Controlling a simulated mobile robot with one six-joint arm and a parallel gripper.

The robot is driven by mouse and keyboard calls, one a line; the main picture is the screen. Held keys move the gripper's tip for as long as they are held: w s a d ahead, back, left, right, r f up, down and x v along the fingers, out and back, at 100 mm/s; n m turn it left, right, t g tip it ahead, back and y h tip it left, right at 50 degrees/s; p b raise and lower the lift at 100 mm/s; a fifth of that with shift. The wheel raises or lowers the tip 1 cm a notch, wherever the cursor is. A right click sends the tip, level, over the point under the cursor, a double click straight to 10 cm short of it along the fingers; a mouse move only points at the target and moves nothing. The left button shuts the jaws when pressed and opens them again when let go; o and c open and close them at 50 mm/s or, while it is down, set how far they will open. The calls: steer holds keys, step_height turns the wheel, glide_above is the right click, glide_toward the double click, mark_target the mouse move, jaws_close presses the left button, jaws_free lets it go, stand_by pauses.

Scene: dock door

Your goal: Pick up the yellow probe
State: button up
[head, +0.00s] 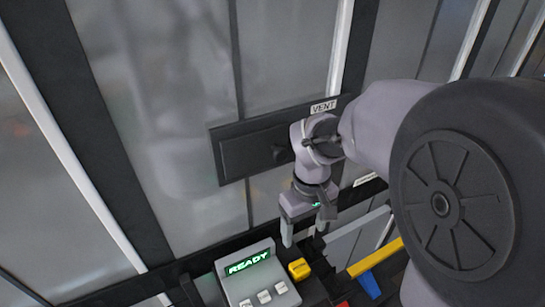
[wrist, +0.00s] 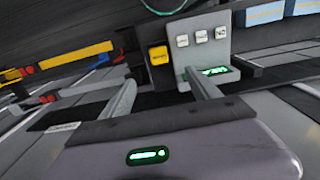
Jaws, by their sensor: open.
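The yellow probe (head: 299,269) appears as a small yellow block with dark lettering, seated against the right side of a grey meter (head: 241,265) in the head view. In the wrist view, the probe (wrist: 159,56) is beyond my fingertips, roughly between them, beside the meter's keys. The meter has a lit green READY display and white buttons. My gripper (head: 304,236) is open and empty, above and behind the probe, pointing down. Its two fingers also show in the wrist view (wrist: 162,82). They are apart from the probe.
A black panel marked VENT (head: 250,150) with a knob is on the wall behind my arm. A yellow bar (head: 376,257) and a blue piece (head: 370,284) lie right of the probe. A cable loop (wrist: 165,5) shows at the top of the wrist view.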

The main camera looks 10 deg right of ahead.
mark_target(300, 266)
step_height(300, 266, down, 17)
steer(key=b, duration=0.5)
steer(key=shift+w+d, duration=0.15)
steer(key=shift+r, duration=0.15)
steer(key=shift+c, duration=0.2)
jaws_close()
